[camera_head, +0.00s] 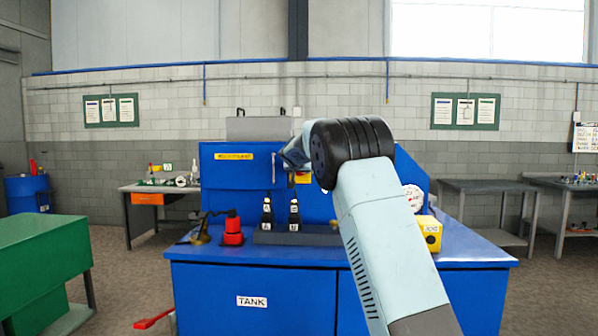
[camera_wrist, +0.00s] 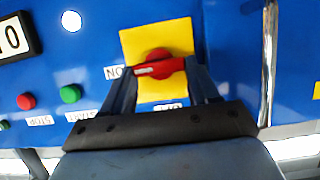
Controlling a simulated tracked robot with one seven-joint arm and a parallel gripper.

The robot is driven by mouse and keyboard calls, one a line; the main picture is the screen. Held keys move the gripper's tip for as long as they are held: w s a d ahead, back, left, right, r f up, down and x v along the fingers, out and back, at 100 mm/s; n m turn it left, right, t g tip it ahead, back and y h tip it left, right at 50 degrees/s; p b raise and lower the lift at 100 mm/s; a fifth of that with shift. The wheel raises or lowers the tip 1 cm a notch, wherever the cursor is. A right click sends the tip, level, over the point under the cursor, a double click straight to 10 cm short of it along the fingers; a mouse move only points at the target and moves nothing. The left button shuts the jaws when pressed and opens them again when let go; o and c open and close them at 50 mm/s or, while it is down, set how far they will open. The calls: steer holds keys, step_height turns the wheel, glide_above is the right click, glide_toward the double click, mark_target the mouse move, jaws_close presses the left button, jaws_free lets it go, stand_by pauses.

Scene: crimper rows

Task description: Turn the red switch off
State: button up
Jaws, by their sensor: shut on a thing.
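The red switch (camera_wrist: 157,58) sits on a yellow plate (camera_wrist: 180,38) on a blue panel in the wrist view. Its handle lies nearly level across the picture, with one end toward a white label (camera_wrist: 113,72) at the left that appears upside down. A second label (camera_wrist: 168,106), below the plate, is partly hidden by my gripper. My gripper (camera_wrist: 163,72) has one finger at each end of the handle and is shut on it. In the head view my arm hides the switch and fingertips; a bit of the yellow plate (camera_head: 302,178) shows.
Red (camera_wrist: 26,101) and green (camera_wrist: 70,94) buttons are left of the switch in the wrist view. A metal rod (camera_wrist: 269,70) stands at the right. In the head view, a red-and-black device (camera_head: 232,232) and a yellow box (camera_head: 429,232) stand on the blue bench (camera_head: 250,280).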

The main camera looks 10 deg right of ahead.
steer(key=shift+c, duration=1.1)
steer(key=shift+a, duration=0.1)
steer(key=shift+w+a+f+n+t+h, duration=0.1)
steer(key=shift+a+f+n+t+h, duration=0.15)
steer(key=shift+n+h, duration=1.5)
steer(key=shift+w+a+f+n+t+h, duration=0.15)
steer(key=shift+a+f+n+h, duration=0.45)
steer(key=shift+n, duration=2.1)
steer(key=shift+d+f+n+t+h, duration=0.1)
steer(key=shift+n+t+h, duration=0.1)
steer(key=shift+n+h, duration=1.65)
steer(key=shift+a+n+y, duration=0.1)
steer(key=shift+n+y, duration=0.4)
steer(key=shift+f, duration=0.1)
